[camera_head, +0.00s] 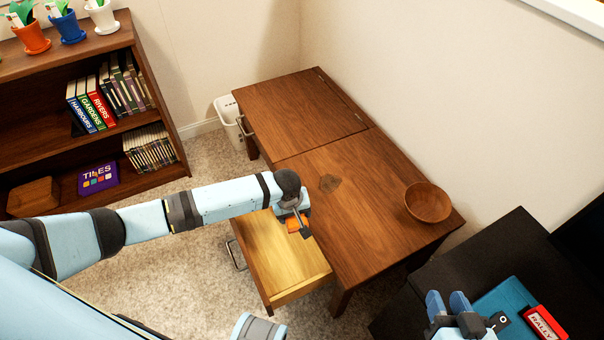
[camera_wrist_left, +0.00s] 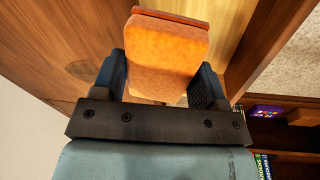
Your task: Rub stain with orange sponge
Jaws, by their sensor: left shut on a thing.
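The orange sponge (camera_wrist_left: 167,55) is held between the two fingers of my left gripper (camera_wrist_left: 165,80). In the head view the sponge (camera_head: 293,225) shows as a small orange patch at my left gripper (camera_head: 298,222), over the open drawer beside the desk's front edge. The stain is a dark round patch (camera_head: 329,183) on the wooden desk top, right of and beyond the gripper; it shows faintly in the left wrist view (camera_wrist_left: 82,69). The sponge is apart from the stain. My right gripper (camera_head: 448,302) is at the lower right, by the black cabinet; its finger gap is unclear.
The wooden desk (camera_head: 375,215) has a bowl (camera_head: 428,202) at its right end and an open drawer (camera_head: 285,262). A black cabinet (camera_head: 490,255) carries a teal item (camera_head: 502,302) and a red RALLY box (camera_head: 545,324). A bookshelf (camera_head: 60,150) stands left.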

